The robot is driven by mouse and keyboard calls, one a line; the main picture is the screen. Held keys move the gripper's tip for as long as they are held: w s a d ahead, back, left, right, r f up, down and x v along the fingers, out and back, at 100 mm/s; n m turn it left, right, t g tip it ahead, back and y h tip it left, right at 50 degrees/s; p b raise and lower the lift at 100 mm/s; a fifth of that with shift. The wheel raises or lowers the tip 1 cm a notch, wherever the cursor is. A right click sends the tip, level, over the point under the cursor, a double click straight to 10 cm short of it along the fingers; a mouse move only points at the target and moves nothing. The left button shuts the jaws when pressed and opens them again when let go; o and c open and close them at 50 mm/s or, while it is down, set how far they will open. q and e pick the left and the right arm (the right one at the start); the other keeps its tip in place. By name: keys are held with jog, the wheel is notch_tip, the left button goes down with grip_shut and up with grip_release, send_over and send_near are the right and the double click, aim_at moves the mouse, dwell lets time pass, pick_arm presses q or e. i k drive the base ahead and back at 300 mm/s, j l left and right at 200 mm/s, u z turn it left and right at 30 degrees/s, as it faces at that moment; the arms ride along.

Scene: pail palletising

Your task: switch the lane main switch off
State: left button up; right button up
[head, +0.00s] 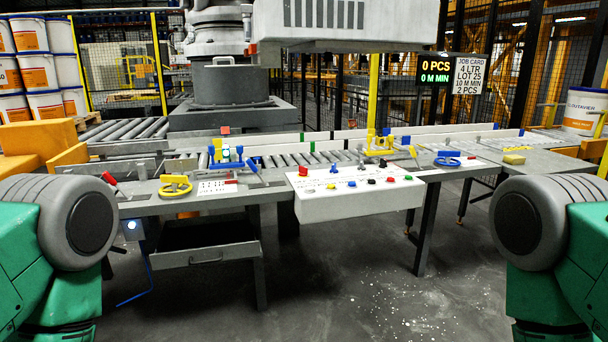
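Which part is the lane main switch I cannot tell for certain. A white control box (352,203) stands at the front edge of the bench, with several small coloured buttons and knobs on its sloping top. A red block-like handle (303,171) sits at its back left corner, and a blue lever (333,169) stands beside it. A red-handled lever (109,179) tilts up at the bench's left end. The on or off position of these is too small to read. Neither gripper shows; only my green and grey arm parts show at the left and right edges.
A yellow handwheel (175,187) and a blue handwheel (446,161) stand on the bench. A roller conveyor (300,157) runs behind. Stacked pails (30,72) stand back left. The floor in front is clear.

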aim_at(303, 170)
jog(key=i+l, duration=0.1)
jog(key=i, duration=2.15)
jog(key=l+z, duration=0.05)
jog(key=l, duration=0.05)
